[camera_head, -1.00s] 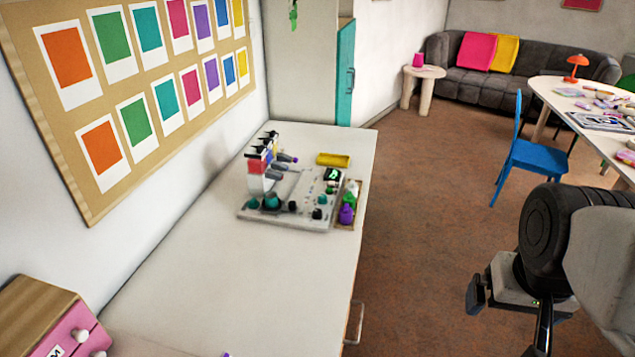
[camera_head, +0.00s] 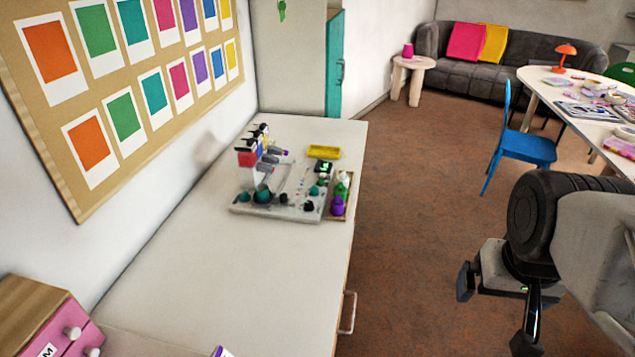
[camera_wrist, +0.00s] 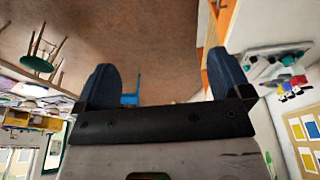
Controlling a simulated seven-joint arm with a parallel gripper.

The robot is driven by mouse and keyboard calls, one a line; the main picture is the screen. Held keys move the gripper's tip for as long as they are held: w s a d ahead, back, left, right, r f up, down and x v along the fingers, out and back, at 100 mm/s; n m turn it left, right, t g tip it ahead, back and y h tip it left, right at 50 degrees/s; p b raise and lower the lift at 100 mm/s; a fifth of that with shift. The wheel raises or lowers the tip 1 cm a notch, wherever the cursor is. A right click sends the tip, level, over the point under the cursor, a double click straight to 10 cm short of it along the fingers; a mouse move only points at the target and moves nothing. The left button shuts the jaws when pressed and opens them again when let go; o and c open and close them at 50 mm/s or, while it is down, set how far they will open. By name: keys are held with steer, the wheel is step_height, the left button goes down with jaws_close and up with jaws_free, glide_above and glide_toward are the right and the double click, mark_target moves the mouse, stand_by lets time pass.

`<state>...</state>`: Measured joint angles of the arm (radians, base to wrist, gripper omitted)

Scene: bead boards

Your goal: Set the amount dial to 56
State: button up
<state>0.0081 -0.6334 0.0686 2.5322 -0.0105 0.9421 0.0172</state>
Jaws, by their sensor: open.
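A grey machine board (camera_head: 285,209) with teal and black knobs, small colored bottles and a small lit display (camera_head: 324,168) sits on the white counter (camera_head: 200,255). Which knob is the amount dial is too small to tell. The board also shows at the right of the wrist view (camera_wrist: 275,60). My gripper (camera_head: 493,320) is at the lower right in the head view, out over the floor and well apart from the board. In the wrist view its two fingers (camera_wrist: 162,80) are spread with nothing between them.
A yellow tray (camera_head: 323,152) lies behind the board, and purple and green bottles (camera_head: 338,205) stand at its right side. A pink drawer box (camera_head: 62,325) is at the near left. The counter's near part is mostly clear. A blue chair (camera_head: 527,147) and a table stand at right.

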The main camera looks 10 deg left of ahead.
stand_by(0.4)
steer(key=shift+w+r, duration=0.1)
steer(key=shift+w, duration=0.05)
steer(key=c, duration=0.6)
steer(key=shift+w+a+r, duration=0.1)
steer(key=shift+w+a, duration=0.05)
steer(key=shift+w, duration=0.2)
steer(key=shift+c, duration=0.6)
steer(key=w+a+f, duration=0.1)
steer(key=w+a, duration=0.4)
steer(key=w, duration=0.4)
steer(key=w+a+m+g, duration=0.1)
steer(key=w+a, duration=0.3)
steer(key=w, duration=0.5)
steer(key=w+a+f, duration=0.1)
steer(key=w+a, duration=0.4)
steer(key=w, duration=0.5)
steer(key=shift+m+g, duration=0.6)
steer(key=shift+g, duration=0.2)
steer(key=w+a+f, duration=0.6)
steer(key=a, duration=0.1)
steer(key=w+a+f, duration=0.6)
steer(key=a, duration=0.2)
steer(key=w+a+f, duration=0.6)
steer(key=w+a, duration=0.1)
steer(key=a, duration=0.1)
steer(key=shift+a+f, duration=0.25)
steer(key=shift+w+a+f, duration=0.1)
steer(key=shift+a+f, duration=0.2)
steer(key=shift+a, duration=0.05)
